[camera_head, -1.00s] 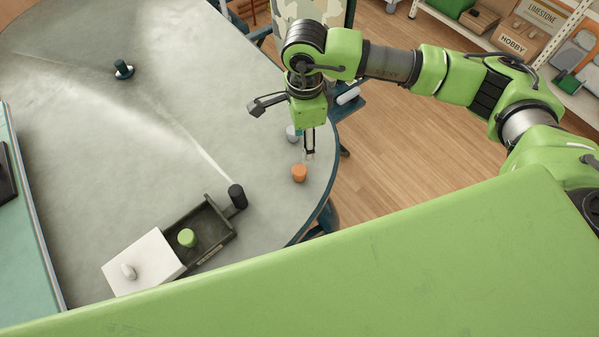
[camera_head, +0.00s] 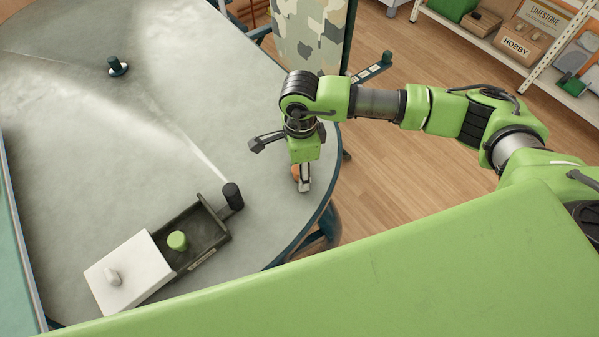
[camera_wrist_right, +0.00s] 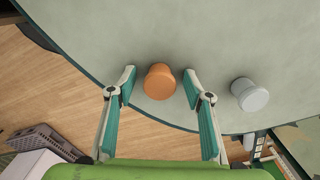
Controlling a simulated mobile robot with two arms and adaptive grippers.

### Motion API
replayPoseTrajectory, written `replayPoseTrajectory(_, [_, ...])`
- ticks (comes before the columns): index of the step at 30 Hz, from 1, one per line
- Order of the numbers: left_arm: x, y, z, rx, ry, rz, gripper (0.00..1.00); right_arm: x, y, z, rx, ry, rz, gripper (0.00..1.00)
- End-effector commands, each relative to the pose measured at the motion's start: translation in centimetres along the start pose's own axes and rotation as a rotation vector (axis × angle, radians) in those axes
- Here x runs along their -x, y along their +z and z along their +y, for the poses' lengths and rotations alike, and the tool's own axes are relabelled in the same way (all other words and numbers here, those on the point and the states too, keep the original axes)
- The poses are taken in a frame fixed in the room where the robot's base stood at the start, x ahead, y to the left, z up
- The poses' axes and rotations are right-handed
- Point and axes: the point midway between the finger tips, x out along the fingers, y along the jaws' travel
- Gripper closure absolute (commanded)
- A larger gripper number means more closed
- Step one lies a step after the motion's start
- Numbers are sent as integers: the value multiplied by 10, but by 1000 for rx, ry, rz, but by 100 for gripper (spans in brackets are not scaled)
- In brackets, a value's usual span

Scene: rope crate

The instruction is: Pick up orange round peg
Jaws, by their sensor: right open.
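The orange round peg (camera_wrist_right: 159,82) stands on the grey table near its curved edge. In the right wrist view it sits between the two open fingers of my right gripper (camera_wrist_right: 160,85), slightly beyond their tips, with a gap on each side. In the head view my right gripper (camera_head: 304,187) hangs pointing down over the peg, and only a sliver of the orange peg (camera_head: 295,172) shows beside the fingers. The height of the fingertips above the table is hard to tell. My left gripper is not in view.
A grey-white peg (camera_wrist_right: 249,95) stands right of the orange peg in the wrist view.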

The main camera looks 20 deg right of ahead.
Motion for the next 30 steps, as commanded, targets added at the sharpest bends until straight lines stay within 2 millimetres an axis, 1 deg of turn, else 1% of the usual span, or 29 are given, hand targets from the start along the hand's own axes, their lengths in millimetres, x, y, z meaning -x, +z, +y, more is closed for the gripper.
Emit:
replayPoseTrajectory(3, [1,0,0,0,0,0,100,1,0,0,0,0,0,53])
replayPoseTrajectory(5, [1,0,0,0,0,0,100,1,0,0,0,0,0,69])
replayPoseTrajectory(6, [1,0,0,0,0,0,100,1,0,0,0,0,0,79])
replayPoseTrajectory(7, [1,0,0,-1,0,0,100,2,0,0,0,0,0,87])
replayPoseTrajectory(8, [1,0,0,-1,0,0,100,2,0,0,0,0,0,89])
replayPoseTrajectory(16, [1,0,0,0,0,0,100,2,0,0,0,0,0,89])
replayPoseTrajectory(20, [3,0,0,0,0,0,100,6,0,0,1,-1,0,89])
replayPoseTrajectory(23, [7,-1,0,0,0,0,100,14,0,0,1,-2,0,89])
replayPoseTrajectory(26, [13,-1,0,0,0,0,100,29,0,-1,1,-3,-1,89])
replayPoseTrajectory(27, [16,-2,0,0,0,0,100,36,0,-1,1,-4,-1,89])
replayPoseTrajectory(30, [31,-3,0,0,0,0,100,58,12,11,6,-1,-3,89])
